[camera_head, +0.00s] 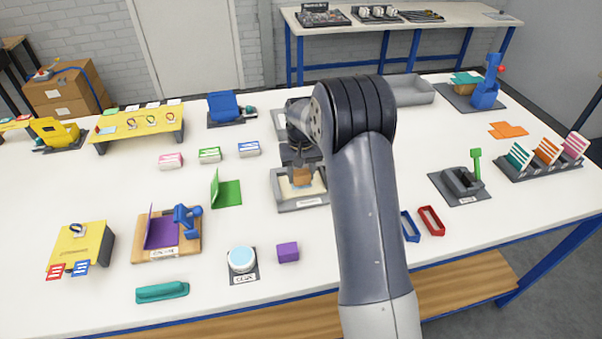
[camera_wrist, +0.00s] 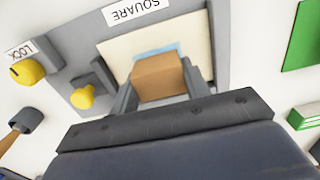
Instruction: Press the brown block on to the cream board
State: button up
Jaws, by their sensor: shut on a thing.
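The brown block (camera_wrist: 158,78) is between the two fingers of my gripper (camera_wrist: 159,90), which is shut on it. It also shows in the head view (camera_head: 301,175), partly hidden by the gripper. The cream board (camera_wrist: 118,50) lies in a grey frame (camera_wrist: 85,50) labelled SQUARE. The block is over the board, with a light blue patch (camera_wrist: 165,49) showing at the block's edge. I cannot tell whether block and board touch. In the head view my gripper (camera_head: 300,172) is above the cream board (camera_head: 288,191), and my arm hides its right side.
Yellow knobs (camera_wrist: 28,71) and a LOCK label are beside the frame. A green folded piece (camera_head: 229,193) stands to its left. A purple block (camera_head: 288,252) and a round light blue pad (camera_head: 242,259) are nearer the front. Red (camera_head: 432,221) and blue frames lie to the right.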

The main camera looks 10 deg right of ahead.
jog(key=shift+f+b, duration=0.3)
jog(key=shift+f, duration=0.2)
dwell(0.8)
jog(key=o, duration=1.3)
jog(key=shift+r, duration=0.1)
jog(key=shift+r, duration=0.1)
jog(key=shift+r+p, duration=2.7)
jog(key=shift+r, duration=1.2)
